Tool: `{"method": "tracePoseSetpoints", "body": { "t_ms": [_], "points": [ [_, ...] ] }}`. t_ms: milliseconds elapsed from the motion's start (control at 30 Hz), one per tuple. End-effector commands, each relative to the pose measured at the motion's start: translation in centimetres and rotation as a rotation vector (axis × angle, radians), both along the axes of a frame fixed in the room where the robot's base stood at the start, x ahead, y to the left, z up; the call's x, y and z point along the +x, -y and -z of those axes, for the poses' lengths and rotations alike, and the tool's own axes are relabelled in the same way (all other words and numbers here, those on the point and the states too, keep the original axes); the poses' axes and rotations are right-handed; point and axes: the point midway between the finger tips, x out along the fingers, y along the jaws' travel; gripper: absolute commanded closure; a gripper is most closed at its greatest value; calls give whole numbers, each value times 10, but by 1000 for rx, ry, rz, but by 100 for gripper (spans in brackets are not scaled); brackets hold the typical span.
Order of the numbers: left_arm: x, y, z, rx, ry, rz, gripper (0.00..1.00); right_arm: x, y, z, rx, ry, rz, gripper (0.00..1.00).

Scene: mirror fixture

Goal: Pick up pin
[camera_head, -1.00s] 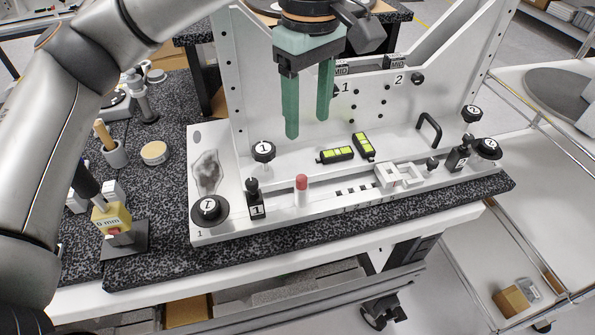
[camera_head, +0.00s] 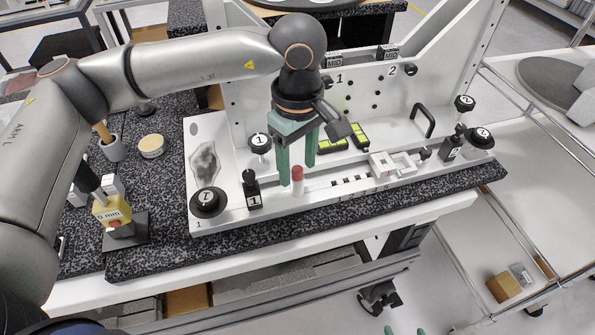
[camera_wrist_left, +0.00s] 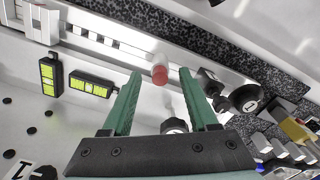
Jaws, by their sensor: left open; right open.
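The pin (camera_head: 297,181), a small upright cylinder with a red top and paler lower part, stands on the front ledge of the white fixture. My left gripper (camera_head: 297,172), with green fingers, points down at the pin and is open. In the left wrist view the pin's red top (camera_wrist_left: 160,74) shows between and just beyond the two fingertips (camera_wrist_left: 160,78), with a gap on each side. My right gripper (camera_head: 404,331) shows only as two separate green fingertips at the bottom edge; it is open and empty.
Black numbered knobs (camera_head: 208,202) and a black clamp (camera_head: 252,190) stand left of the pin. A white block (camera_head: 392,165) sits to its right. Two black-and-green levels (camera_head: 358,135) lie behind. A yellow gauge block (camera_head: 111,211) stands on the speckled slab (camera_head: 170,245).

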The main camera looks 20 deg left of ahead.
Motion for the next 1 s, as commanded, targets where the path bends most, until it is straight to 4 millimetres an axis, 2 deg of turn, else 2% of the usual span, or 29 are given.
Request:
{"method": "tracePoseSetpoints", "body": {
  "t_ms": [133, 667, 1000],
  "points": [
    [0, 0, 0, 0, 0, 0, 40, 1, 0, 0, -1, 1, -1, 21],
    [0, 0, 0, 0, 0, -1, 100, 1, 0, 0, 0, 2, -1, 21],
    [0, 0, 0, 0, 1, 0, 100, 1, 0, 0, 0, 3, -1, 21]
  ]
}}
